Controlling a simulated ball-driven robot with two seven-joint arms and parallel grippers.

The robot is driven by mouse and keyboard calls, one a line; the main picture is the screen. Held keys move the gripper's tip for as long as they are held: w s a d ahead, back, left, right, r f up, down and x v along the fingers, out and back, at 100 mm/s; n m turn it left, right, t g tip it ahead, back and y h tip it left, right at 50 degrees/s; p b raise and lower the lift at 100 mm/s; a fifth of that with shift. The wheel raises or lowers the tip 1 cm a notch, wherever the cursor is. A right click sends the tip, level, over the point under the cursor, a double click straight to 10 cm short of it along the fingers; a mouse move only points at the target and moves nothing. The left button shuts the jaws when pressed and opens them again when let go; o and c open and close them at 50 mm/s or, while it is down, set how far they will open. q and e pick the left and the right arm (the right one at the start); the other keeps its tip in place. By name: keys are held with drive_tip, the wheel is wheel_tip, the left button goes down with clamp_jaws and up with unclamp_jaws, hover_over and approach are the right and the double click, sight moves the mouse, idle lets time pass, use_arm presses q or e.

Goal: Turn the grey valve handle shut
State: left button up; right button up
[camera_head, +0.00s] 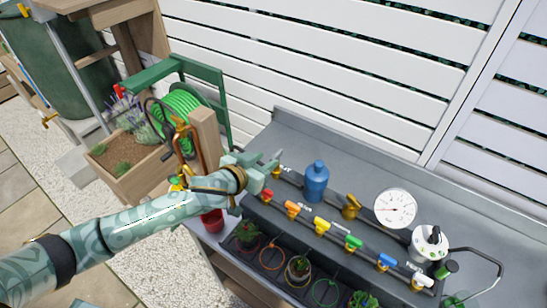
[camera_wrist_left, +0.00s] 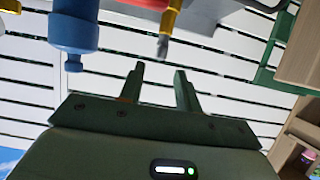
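The grey valve handle (camera_head: 276,156) shows as a small grey lever above a brass valve body (camera_head: 277,171), at the left end of the pipework. My left gripper (camera_head: 262,170) is right beside it in the head view and partly covers the area. In the left wrist view the two fingers (camera_wrist_left: 160,88) stand apart with nothing between them. A grey tip on a yellow-brass part (camera_wrist_left: 163,46) sits just beyond the fingertips, apparently the same valve; I see a gap between it and the fingers. My right gripper does not show clearly.
A blue bottle-shaped canister (camera_head: 316,181) stands right of the valve, also in the wrist view (camera_wrist_left: 74,30). A row of coloured valves (camera_head: 321,225), a round gauge (camera_head: 395,208) and potted plants (camera_head: 298,271) lie right and in front. A wooden post (camera_head: 205,138) and green hose reel (camera_head: 182,105) stand left.

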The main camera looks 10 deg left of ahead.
sight(276, 154)
use_arm(q)
drive_tip(key=b+x, duration=0.1)
drive_tip(key=x, duration=0.4)
clamp_jaws()
